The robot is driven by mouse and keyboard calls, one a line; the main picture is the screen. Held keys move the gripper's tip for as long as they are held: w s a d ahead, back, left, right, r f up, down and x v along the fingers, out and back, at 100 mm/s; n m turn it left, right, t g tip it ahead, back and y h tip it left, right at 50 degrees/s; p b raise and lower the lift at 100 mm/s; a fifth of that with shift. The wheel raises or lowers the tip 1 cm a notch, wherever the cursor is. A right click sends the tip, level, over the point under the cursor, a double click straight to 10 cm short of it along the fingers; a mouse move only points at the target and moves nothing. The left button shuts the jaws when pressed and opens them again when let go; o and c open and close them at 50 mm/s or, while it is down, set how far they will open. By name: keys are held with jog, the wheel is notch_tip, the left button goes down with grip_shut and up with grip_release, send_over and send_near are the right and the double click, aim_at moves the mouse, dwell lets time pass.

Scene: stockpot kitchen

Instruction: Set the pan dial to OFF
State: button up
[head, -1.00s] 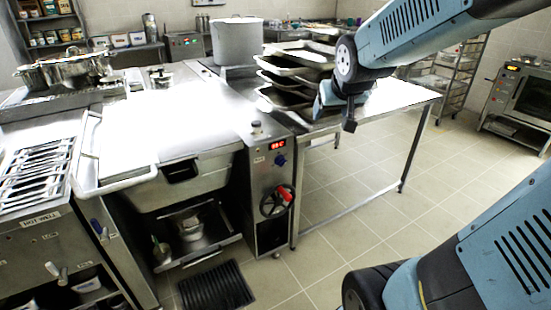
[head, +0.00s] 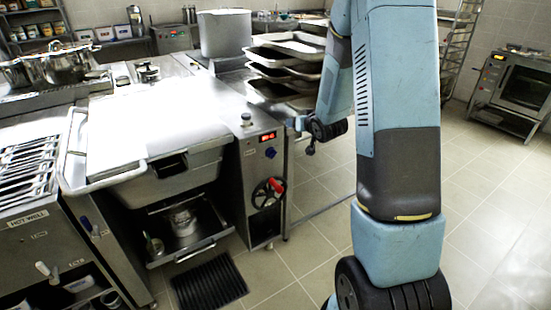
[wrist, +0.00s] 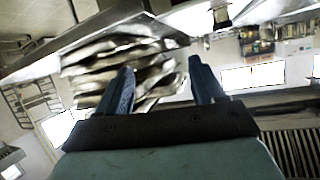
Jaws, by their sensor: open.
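The pan dial is a small blue knob (head: 270,153) on the steel control panel (head: 262,220) of the big pan, in the head view. It sits just below a lit red display (head: 267,137); its exact setting is too small to read. My gripper (head: 297,124) is just right of the panel's upper part, apart from the dial and a little higher in the picture. In the wrist view, my gripper (wrist: 160,70) has its two dark blue fingers wide apart with nothing between them. I cannot make out the dial in the wrist view.
A handwheel with a red handle (head: 277,186) is below the dial. Stacked trays (head: 284,72) stand behind my gripper; they also show beyond the fingers in the wrist view (wrist: 100,65). The white-topped pan (head: 145,125) is left of the panel.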

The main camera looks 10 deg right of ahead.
notch_tip(320, 180, down, 11)
jog(key=w+t+y, duration=0.1)
jog(key=y, duration=0.2)
jog(key=t+y, duration=0.2)
jog(key=y, duration=0.1)
send_near(272, 154)
jog(key=x, duration=0.8)
jog(key=shift+w+f+m, duration=0.15)
jog(key=shift+f+m, duration=0.2)
jog(key=shift+m, duration=0.05)
jog(key=shift+d, duration=0.15)
jog(key=c, duration=1.1)
jog(key=shift+o, duration=0.2)
